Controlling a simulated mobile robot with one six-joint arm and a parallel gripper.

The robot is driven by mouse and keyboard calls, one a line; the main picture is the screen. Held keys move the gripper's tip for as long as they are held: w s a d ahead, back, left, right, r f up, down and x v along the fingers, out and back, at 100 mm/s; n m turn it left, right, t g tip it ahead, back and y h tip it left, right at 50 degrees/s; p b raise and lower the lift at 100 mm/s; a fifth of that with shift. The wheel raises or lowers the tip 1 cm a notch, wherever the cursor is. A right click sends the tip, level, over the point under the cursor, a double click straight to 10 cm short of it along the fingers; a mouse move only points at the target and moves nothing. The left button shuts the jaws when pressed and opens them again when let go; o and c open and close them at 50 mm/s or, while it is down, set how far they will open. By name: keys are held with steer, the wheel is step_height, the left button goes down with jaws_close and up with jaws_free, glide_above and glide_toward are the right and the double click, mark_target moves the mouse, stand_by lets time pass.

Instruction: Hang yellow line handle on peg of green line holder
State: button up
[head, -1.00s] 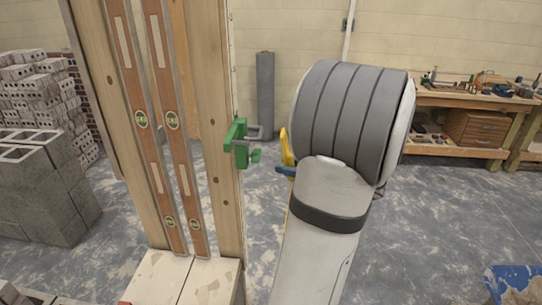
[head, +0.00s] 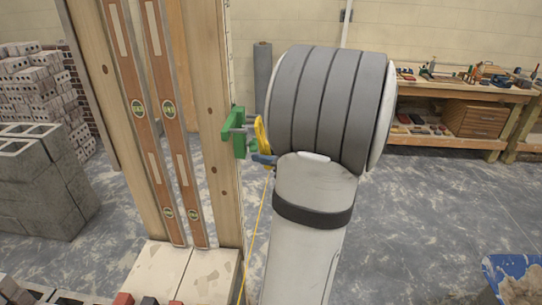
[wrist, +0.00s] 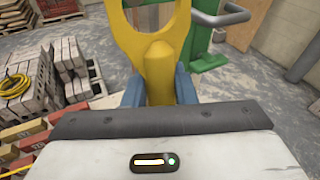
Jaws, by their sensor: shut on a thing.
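The yellow line handle (head: 261,134) is held upright in my gripper (head: 264,160), whose blue fingers close on its lower part. In the wrist view, my gripper (wrist: 158,90) is shut on the stem of the yellow handle (wrist: 157,70), with the handle's ring above. The green line holder (head: 239,136) is fixed to the wooden post, just left of the handle in the head view. Its grey peg (head: 243,129) reaches toward the handle. In the wrist view, the green holder (wrist: 207,50) and grey peg (wrist: 225,17) show right of the ring. I cannot tell whether the peg is inside the ring.
The wooden post (head: 220,130) carries two levels (head: 138,100) and stands close left of the handle. A yellow line (head: 257,215) runs down from the handle. Grey blocks (head: 40,185) are at left; a workbench (head: 455,115) is at back right. Open floor lies right of my arm.

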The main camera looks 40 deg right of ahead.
steer(key=shift+w+a+f+b, duration=0.25)
steer(key=shift+w+a+b, duration=0.05)
steer(key=shift+w+a, duration=0.3)
steer(key=shift+w+a+f+b, duration=0.3)
steer(key=shift+w+a, duration=0.25)
steer(key=shift+w, duration=0.2)
steer(key=shift+w+a+f+b, duration=0.2)
steer(key=shift+w+a+b, duration=0.1)
steer(key=shift+w+a, duration=0.3)
steer(key=o, duration=1.1)
steer(key=shift+o, duration=0.3)
steer(key=o, duration=0.5)
steer(key=shift+o, duration=0.3)
